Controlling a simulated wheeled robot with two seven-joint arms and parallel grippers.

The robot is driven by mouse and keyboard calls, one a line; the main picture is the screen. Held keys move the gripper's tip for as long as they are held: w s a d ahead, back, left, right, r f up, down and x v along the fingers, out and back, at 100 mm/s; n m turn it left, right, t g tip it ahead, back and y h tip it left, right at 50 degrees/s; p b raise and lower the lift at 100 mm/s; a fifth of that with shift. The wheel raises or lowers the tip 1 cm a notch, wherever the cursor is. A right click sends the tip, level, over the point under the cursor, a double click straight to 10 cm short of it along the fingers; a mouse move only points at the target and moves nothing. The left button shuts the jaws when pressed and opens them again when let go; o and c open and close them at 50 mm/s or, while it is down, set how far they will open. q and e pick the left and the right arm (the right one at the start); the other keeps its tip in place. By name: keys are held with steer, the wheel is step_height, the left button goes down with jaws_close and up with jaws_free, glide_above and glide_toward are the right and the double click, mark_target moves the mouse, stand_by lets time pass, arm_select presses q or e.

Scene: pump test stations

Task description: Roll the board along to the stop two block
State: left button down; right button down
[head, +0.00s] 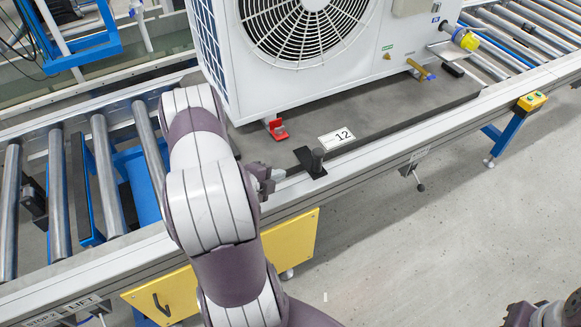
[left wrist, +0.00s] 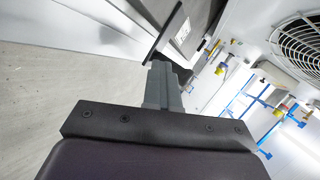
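The grey board (head: 385,118) lies on the roller line and carries a large white fan unit (head: 300,75). The stop two sign (head: 42,319) is on the near rail at lower left. Only part of my right arm shows at lower right.
Bare rollers (head: 58,195) lie left of the board, with a blue lift frame between them. A "LIFT" sign (head: 82,304) is beside the stop two sign. A yellow panel (head: 290,245) hangs below the near rail. A yellow button box (head: 531,101) is at right. The floor in front is clear.

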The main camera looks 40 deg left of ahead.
arm_select(q)
steer(key=s+a, duration=0.4)
steer(key=s, duration=0.6)
steer(key=s+a, duration=0.4)
steer(key=s, duration=0.6)
steer(key=s+a, duration=0.4)
steer(key=s, duration=0.6)
steer(key=shift+a, duration=0.3)
steer(key=shift+s+a, duration=0.15)
steer(key=shift+s, duration=0.2)
